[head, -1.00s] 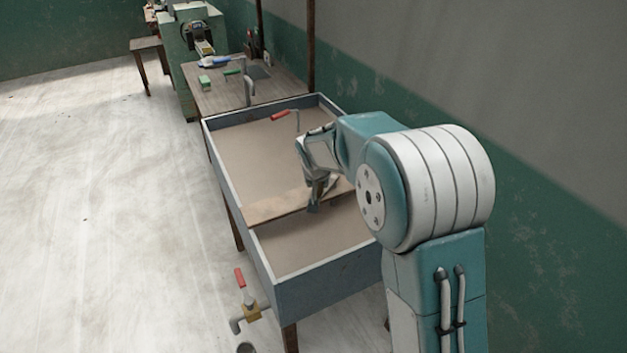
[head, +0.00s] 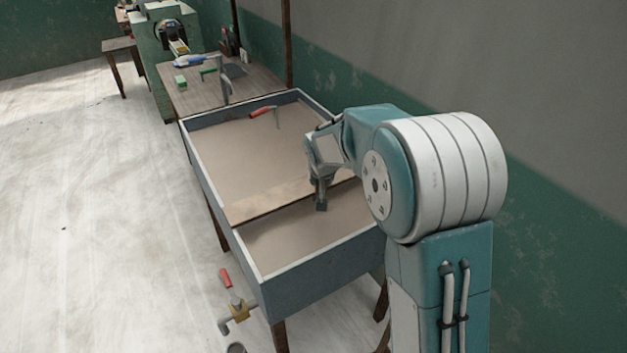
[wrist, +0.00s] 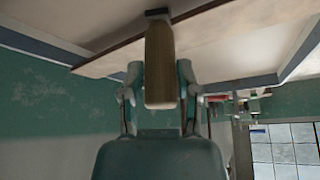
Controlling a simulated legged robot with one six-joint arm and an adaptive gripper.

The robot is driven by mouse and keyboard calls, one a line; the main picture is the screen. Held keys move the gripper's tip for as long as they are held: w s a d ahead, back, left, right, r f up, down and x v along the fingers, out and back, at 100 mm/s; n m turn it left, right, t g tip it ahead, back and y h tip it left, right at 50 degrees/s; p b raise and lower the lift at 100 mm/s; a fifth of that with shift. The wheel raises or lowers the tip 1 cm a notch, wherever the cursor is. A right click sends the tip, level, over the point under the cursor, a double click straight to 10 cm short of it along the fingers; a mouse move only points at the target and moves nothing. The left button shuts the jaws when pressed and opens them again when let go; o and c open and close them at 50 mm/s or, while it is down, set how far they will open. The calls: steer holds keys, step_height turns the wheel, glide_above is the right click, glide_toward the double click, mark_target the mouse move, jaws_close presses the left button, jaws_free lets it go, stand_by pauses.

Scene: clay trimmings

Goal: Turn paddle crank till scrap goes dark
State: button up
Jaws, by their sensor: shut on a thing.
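The crank (head: 263,111), with a red grip and a bent metal rod, stands at the far end of the grey trough (head: 300,283). The scrap (head: 250,160) in the trough is an even pale brown. A wooden board (head: 268,199) lies across the trough. My gripper (head: 320,190) is over the nearer section, beside the board and well short of the crank. In the wrist view my gripper (wrist: 160,95) is shut on a tan wooden handle (wrist: 160,55) with a dark end. I cannot tell whether that end touches the scrap.
A wooden bench (head: 205,95) with a tap (head: 225,85), a green block (head: 180,82) and small tools stands behind the trough. A green machine (head: 155,60) is farther back. A red-handled valve (head: 225,278) is at the trough's near left. The floor at left is open.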

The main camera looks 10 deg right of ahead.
steer(key=shift+d, duration=1.1)
steer(key=shift+d, duration=0.1)
steer(key=shift+w+d, duration=0.45)
steer(key=shift+d, duration=0.4)
steer(key=shift+w+d, duration=0.45)
steer(key=shift+d, duration=0.35)
steer(key=shift+w+d, duration=1.3)
steer(key=shift+w, duration=0.15)
steer(key=shift+w+d, duration=0.35)
steer(key=shift+w, duration=0.6)
steer(key=shift+w+d, duration=0.3)
steer(key=shift+w, duration=0.6)
